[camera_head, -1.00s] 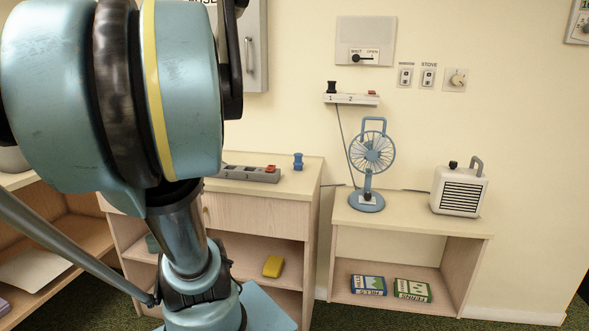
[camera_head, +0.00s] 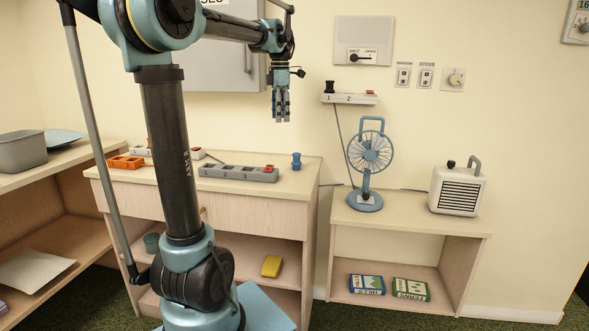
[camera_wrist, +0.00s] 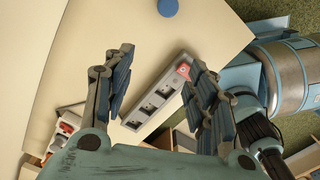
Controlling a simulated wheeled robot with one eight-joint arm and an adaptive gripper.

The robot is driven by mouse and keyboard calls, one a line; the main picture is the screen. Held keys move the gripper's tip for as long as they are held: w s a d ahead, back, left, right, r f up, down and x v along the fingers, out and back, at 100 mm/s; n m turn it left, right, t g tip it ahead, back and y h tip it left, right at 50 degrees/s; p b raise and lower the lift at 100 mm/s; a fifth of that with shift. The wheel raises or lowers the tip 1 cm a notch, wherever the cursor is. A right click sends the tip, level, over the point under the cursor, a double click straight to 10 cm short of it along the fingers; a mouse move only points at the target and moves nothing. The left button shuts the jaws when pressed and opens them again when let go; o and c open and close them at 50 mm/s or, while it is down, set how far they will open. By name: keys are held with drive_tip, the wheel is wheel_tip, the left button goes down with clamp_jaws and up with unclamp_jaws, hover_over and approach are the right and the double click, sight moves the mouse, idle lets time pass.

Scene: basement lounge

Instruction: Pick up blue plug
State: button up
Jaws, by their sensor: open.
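The blue plug (camera_head: 296,161) stands upright on the cabinet top (camera_head: 270,186), near its right end and just right of the grey power strip. In the wrist view the blue plug (camera_wrist: 168,8) shows as a round blue disc at the top edge, seen from above and partly cut off. My gripper (camera_head: 282,119) points down above the cabinet, higher than the plug and a little left of it. In the wrist view my gripper (camera_wrist: 158,82) has its two fingers spread wide, with nothing between them but the view of the strip below.
A grey power strip (camera_head: 238,173) with a red switch lies beside the plug. An orange block (camera_head: 126,162) is further left. The wall cabinet (camera_head: 228,72) is behind my arm. A blue fan (camera_head: 370,153) and a white heater (camera_head: 457,191) stand on the right shelf.

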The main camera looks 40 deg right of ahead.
drive_tip(key=r+n, duration=0.1)
hover_over(296, 154)
wheel_tip(296, 154, down, 17)
drive_tip(key=shift+w+f, duration=0.15)
idle(0.6)
drive_tip(key=c, duration=1.2)
